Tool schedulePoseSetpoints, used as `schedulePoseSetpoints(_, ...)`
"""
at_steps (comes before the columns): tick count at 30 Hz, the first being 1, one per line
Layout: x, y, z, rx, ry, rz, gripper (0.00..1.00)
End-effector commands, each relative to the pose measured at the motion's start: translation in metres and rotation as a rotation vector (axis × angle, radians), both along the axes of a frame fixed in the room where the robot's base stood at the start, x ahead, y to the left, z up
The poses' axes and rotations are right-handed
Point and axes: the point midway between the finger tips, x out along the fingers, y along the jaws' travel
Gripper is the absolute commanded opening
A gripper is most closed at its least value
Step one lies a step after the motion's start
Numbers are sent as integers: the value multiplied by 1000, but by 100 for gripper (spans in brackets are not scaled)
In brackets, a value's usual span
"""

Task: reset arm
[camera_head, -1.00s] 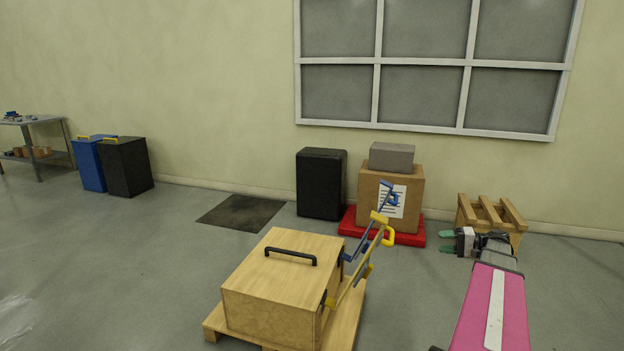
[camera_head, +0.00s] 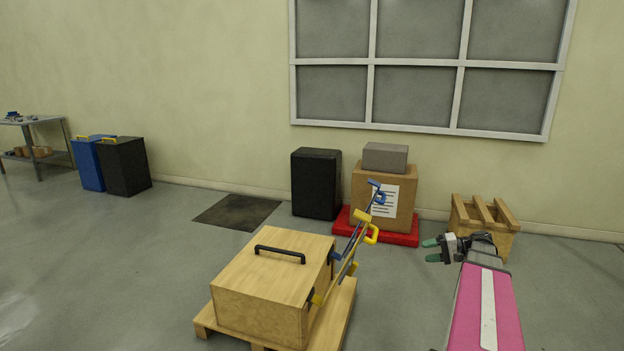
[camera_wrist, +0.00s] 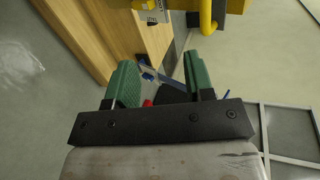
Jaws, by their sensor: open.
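My gripper (camera_head: 430,250) has green fingertips and is at the end of my pink arm, on the right in the head view. It is held out to the left, in front of the slatted wooden crate. In the wrist view my gripper (camera_wrist: 160,85) shows its two green fingers spread apart, with nothing between them. A wooden box (camera_head: 262,290) with a black handle on top sits on a pallet, left of my gripper and apart from it. Blue and yellow clamps (camera_head: 362,230) stand up at the box's right side; yellow and blue parts also show in the wrist view (camera_wrist: 207,15).
A slatted wooden crate (camera_head: 485,228) stands behind my gripper. A cardboard box (camera_head: 365,195) with a grey block on top rests on a red base (camera_head: 345,230). A black case (camera_head: 315,184) stands beside it. Blue (camera_head: 88,165) and black (camera_head: 124,168) bins stand far left. Open floor lies left.

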Motion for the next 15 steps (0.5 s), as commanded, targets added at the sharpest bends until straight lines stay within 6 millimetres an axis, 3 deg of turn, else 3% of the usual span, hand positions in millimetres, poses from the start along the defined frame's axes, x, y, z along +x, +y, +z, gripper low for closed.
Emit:
schedulePoseSetpoints(8,-14,66,-36,-184,114,50,48)
schedulePoseSetpoints(15,-45,139,-81,-485,216,120,48)
